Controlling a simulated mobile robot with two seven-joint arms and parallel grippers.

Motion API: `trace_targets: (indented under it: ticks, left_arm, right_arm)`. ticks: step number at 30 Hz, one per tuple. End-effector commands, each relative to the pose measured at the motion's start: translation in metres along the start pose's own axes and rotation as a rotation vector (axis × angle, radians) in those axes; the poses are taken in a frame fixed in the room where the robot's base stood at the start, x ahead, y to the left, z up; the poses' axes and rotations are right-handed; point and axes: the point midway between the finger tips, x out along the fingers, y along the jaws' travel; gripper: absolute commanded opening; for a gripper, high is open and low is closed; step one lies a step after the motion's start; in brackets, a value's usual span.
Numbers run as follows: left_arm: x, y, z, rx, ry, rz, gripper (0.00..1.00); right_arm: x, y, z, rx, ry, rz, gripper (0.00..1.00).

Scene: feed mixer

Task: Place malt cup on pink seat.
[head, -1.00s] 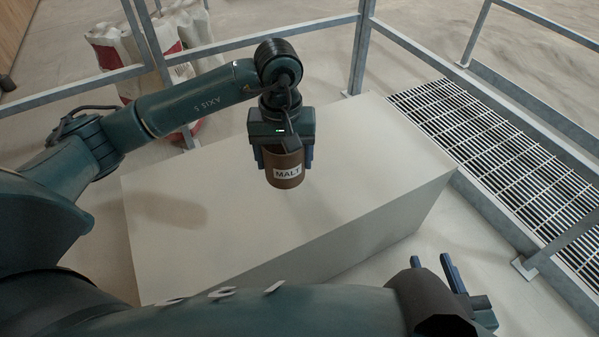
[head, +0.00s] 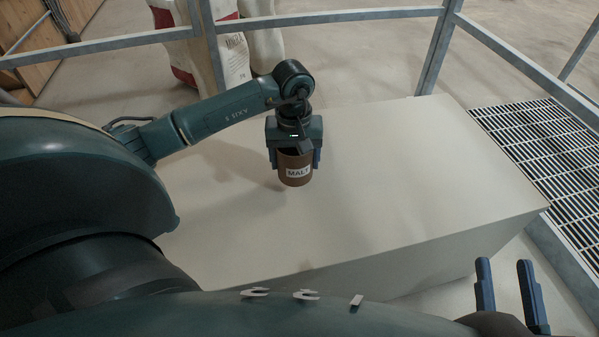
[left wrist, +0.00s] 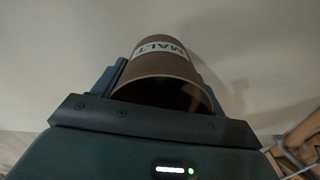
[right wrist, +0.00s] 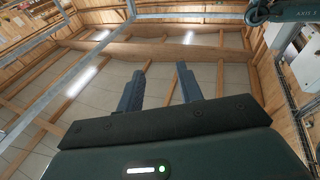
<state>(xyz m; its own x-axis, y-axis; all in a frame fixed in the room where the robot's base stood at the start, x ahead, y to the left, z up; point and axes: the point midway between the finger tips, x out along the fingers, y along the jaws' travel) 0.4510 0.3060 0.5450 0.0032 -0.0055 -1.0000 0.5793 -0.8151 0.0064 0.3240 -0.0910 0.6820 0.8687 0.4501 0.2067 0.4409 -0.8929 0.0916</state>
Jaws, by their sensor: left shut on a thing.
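The malt cup (head: 296,172) is a brown cylinder with a white MALT label. My left gripper (head: 294,160) is shut on it and holds it upright above the pale block. In the left wrist view the cup (left wrist: 165,62) sits between the fingers, its dark open rim toward the camera. My right gripper (head: 508,290) is at the lower right of the head view, past the block's front edge. Its fingers are apart and empty, and in the right wrist view the right gripper (right wrist: 160,85) points up toward the roof. I see no pink seat in any view.
The large pale block (head: 400,190) has a bare top with free room right of the cup. A metal railing (head: 350,16) runs behind it. A floor grate (head: 555,155) lies at the right. White and red sacks (head: 228,50) stand behind the railing.

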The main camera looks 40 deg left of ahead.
Motion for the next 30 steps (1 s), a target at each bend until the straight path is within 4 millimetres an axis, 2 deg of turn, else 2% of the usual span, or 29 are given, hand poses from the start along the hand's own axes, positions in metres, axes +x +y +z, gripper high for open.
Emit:
trace_targets:
  ticks: [9, 21, 22, 30]
  left_arm:
    - [0.038, 0.0, 0.001, 0.0, -0.002, 0.001, 0.49]
    - [0.043, 0.0, 0.0, 0.001, 0.002, 0.001, 0.49]
    - [0.042, 0.0, 0.0, 0.001, 0.001, 0.001, 0.73]
    - [0.042, 0.0, 0.0, 0.001, 0.001, 0.001, 0.94]
  right_arm:
    - [0.0, -0.002, 0.004, 0.032, 0.017, -0.009, 0.36]
    - [0.001, -0.002, 0.002, 0.034, 0.027, -0.011, 0.36]
    - [0.002, -0.002, 0.0, 0.031, 0.033, -0.011, 0.36]
    - [0.002, -0.002, -0.003, 0.027, 0.042, -0.013, 0.36]
